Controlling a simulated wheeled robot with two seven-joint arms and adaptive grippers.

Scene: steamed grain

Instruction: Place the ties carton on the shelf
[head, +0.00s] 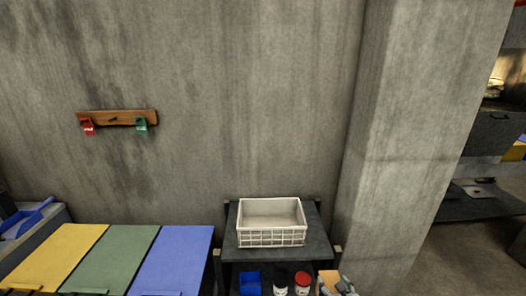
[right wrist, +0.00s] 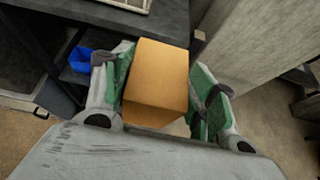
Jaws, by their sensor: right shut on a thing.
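The ties carton is a plain orange-brown box (right wrist: 157,75) between the fingers of my right gripper (right wrist: 158,95), which is shut on it. In the head view only a bit of the carton (head: 328,278) and the right gripper (head: 339,286) show at the bottom edge. The dark shelf unit (head: 228,255) stands against the wall; its top (right wrist: 165,18) also shows in the right wrist view beyond the carton. The carton is in front of the unit's right part. My left gripper is not in view.
A white basket (head: 272,238) sits on the unit's top. A concrete pillar (head: 405,150) rises on the right.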

